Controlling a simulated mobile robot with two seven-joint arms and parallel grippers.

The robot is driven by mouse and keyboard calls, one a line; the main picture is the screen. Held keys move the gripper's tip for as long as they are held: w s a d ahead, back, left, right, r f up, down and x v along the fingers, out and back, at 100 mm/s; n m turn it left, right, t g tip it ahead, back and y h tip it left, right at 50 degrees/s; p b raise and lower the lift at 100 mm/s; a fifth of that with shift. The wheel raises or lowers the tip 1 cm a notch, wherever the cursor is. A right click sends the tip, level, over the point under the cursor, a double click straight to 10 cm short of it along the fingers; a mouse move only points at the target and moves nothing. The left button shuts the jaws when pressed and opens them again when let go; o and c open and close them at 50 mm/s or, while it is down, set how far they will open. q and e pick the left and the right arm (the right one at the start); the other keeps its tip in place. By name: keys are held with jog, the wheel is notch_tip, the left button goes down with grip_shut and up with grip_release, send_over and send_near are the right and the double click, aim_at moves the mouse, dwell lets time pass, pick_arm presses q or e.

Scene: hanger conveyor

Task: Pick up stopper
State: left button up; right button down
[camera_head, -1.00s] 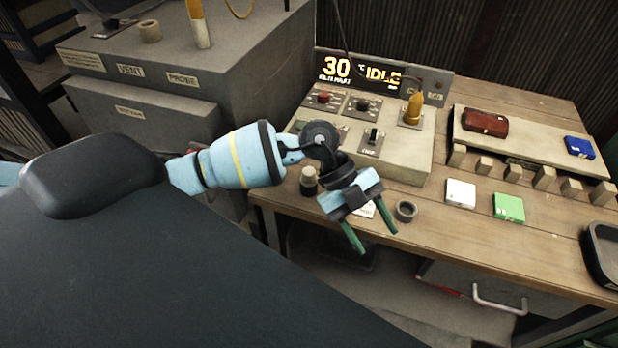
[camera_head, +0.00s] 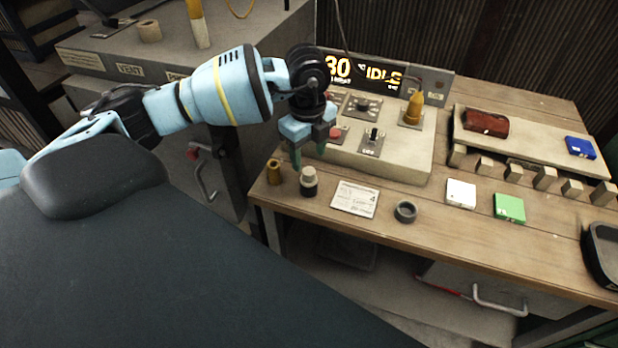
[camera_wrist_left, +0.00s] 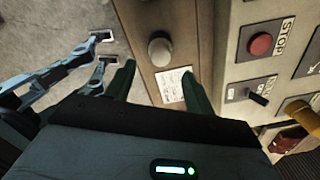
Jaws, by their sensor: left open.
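A small dark cylinder with a pale top (camera_head: 309,182), possibly the stopper, stands upright near the table's left front edge. In the left wrist view its round grey top (camera_wrist_left: 160,49) shows ahead of the fingers. A brass-coloured peg (camera_head: 273,172) stands to its left; I cannot tell for certain which one is the stopper. My left gripper (camera_head: 309,155) is open and empty, pointing down above and behind the dark cylinder, in front of the control panel. Its two green fingers (camera_wrist_left: 160,92) also show in the wrist view, apart from the cylinder. My right gripper is not in view.
A printed card (camera_head: 355,198) and a dark ring (camera_head: 405,211) lie to the right. The control panel (camera_head: 395,150) stands close behind my gripper. White (camera_head: 460,193) and green (camera_head: 509,207) blocks lie farther right. The front table strip between these things is clear.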

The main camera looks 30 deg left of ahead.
aim_at(309, 170)
pick_arm(q)
jog(key=shift+w+a+f, duration=0.1)
jog(key=shift+a+f, duration=0.05)
jog(key=shift+f, duration=2.5)
jog(key=c, duration=1.1)
jog(key=shift+r, duration=0.15)
jog(key=shift+r, duration=0.55)
notch_tip(309, 170, up, 2)
jog(key=shift+r, duration=0.15)
jog(key=s+a+r, duration=0.1)
jog(key=s+a, duration=0.3)
jog(key=s, duration=1.1)
jog(key=shift+s+a+r, duration=0.15)
jog(key=shift+s+r, duration=0.05)
